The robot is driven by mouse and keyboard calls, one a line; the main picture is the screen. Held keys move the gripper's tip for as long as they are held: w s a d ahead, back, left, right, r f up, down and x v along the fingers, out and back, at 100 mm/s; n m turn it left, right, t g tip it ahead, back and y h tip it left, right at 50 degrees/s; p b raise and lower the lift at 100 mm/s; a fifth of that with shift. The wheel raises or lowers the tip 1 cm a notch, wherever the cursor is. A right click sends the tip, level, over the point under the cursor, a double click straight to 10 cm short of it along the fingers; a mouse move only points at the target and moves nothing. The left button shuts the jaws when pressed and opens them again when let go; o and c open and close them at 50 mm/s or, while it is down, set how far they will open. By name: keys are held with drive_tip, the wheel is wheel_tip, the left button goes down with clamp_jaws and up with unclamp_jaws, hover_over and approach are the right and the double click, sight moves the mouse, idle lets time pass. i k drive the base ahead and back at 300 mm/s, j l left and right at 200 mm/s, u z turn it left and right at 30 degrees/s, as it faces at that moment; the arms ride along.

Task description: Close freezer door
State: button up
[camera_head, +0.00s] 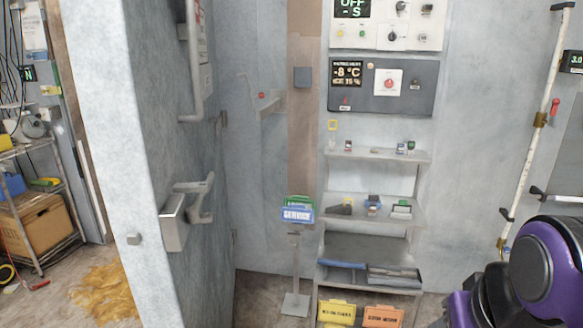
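The freezer door (150,110) is the thick grey slab at the left, seen partly edge-on. It stands open, swung out toward me. A metal handle (201,200) with a box-like latch (174,222) sits on its face near the edge at mid height. A vertical bar (194,70) is fixed higher on the same face. The top and bottom of the door are out of view. A purple and black part of my arm shows at the lower right, well apart from the door. My gripper is not in view.
A shelf rack (380,158) with small items stands below a control panel (383,85) on the back wall. A sign on a stand (298,210) is beside it. A wire rack (50,165) and a yellow-brown floor patch (105,291) lie left of the door. A white pole (530,130) is at right.

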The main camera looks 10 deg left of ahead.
sight(152, 118)
drive_tip(key=i+u, duration=0.15)
drive_tip(key=u, duration=0.2)
drive_tip(key=i+l+u, duration=0.15)
drive_tip(key=u, duration=0.2)
drive_tip(key=i+l+u, duration=0.1)
drive_tip(key=u, duration=0.3)
